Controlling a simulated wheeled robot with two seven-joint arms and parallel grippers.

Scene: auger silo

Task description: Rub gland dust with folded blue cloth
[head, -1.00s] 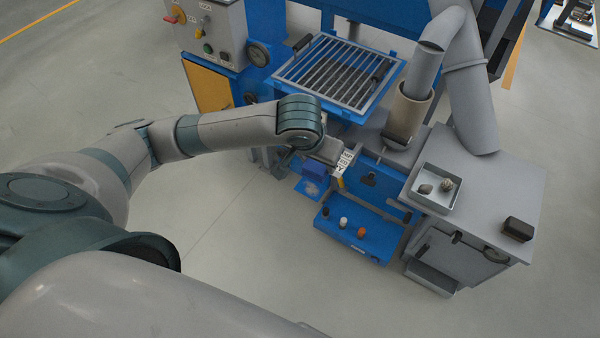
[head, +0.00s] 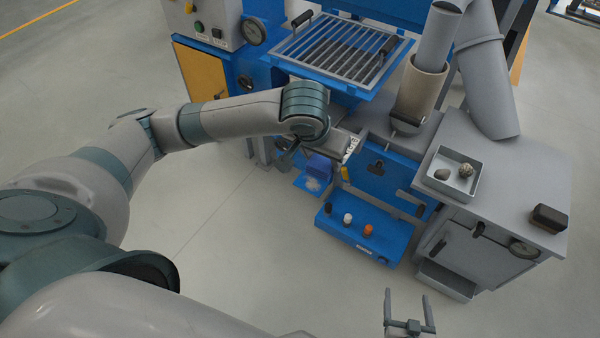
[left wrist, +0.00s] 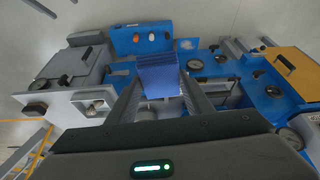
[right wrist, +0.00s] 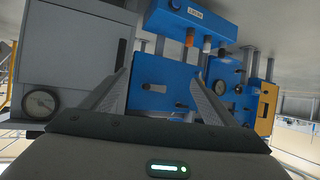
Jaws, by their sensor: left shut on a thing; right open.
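The folded blue cloth (head: 319,166) is held in my left gripper (left wrist: 159,88), low in front of the blue machine. In the left wrist view the blue cloth (left wrist: 158,74) fills the gap between the two fingers. I cannot tell whether the cloth touches the dust. My right gripper (head: 405,308) is open and empty, at the bottom of the head view, well apart from the cloth.
A blue tray (head: 340,232) with black, white and orange pieces stands in front of the plate. A grey cabinet (head: 495,180) on the right carries a shallow tray (head: 430,186) and a dark block (head: 548,217). A grate (head: 340,50) overhangs behind my left arm. Open floor lies in front.

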